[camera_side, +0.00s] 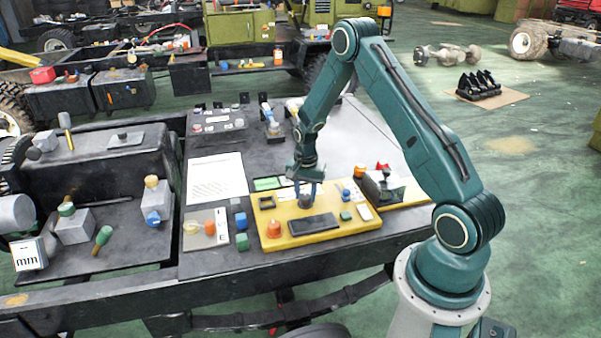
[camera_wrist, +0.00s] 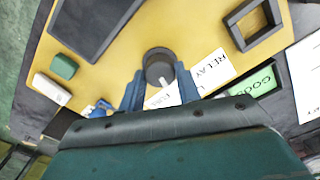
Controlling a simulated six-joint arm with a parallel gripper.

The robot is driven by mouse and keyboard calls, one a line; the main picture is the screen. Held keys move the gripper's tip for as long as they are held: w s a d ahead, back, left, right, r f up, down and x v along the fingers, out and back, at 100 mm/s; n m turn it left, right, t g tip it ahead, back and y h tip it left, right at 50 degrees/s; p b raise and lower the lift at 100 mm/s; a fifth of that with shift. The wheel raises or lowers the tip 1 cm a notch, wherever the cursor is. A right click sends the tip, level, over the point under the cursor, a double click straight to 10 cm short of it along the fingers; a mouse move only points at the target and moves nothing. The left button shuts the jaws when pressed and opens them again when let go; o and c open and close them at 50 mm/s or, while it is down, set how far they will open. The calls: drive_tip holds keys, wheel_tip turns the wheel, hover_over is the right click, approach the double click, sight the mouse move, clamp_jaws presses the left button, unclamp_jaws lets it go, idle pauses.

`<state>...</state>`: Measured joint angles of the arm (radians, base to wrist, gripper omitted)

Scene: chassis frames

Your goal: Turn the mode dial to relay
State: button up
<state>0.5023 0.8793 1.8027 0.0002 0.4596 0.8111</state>
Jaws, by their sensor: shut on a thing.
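The mode dial (camera_wrist: 158,60) is a round dark knob on a yellow panel (camera_wrist: 200,25). In the wrist view my gripper (camera_wrist: 160,78) has one blue finger on each side of it and is shut on it. A short white mark on the dial points down the picture, toward a white label (camera_wrist: 163,97) that the gripper partly hides. The white RELAY label (camera_wrist: 212,71) lies to the right of the dial. In the side view my gripper (camera_side: 308,188) points down onto the dial (camera_side: 306,202), which the fingers partly cover.
The panel also carries a dark rectangular plate (camera_side: 313,225), a square black frame (camera_side: 267,202), an orange knob (camera_side: 273,229), a green button (camera_side: 346,216) and a white block (camera_side: 364,213). A green card (camera_wrist: 255,90) lies beside it. A dark box (camera_side: 384,185) stands close on the right.

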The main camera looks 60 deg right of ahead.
sight(305, 196)
drive_tip(key=n, duration=1.2)
idle(0.6)
drive_tip(key=o, duration=1)
drive_tip(key=shift+c, duration=0.2)
drive_tip(key=shift+r, duration=0.15)
wheel_tip(305, 196, up, 14)
drive_tip(key=shift+f, duration=0.2)
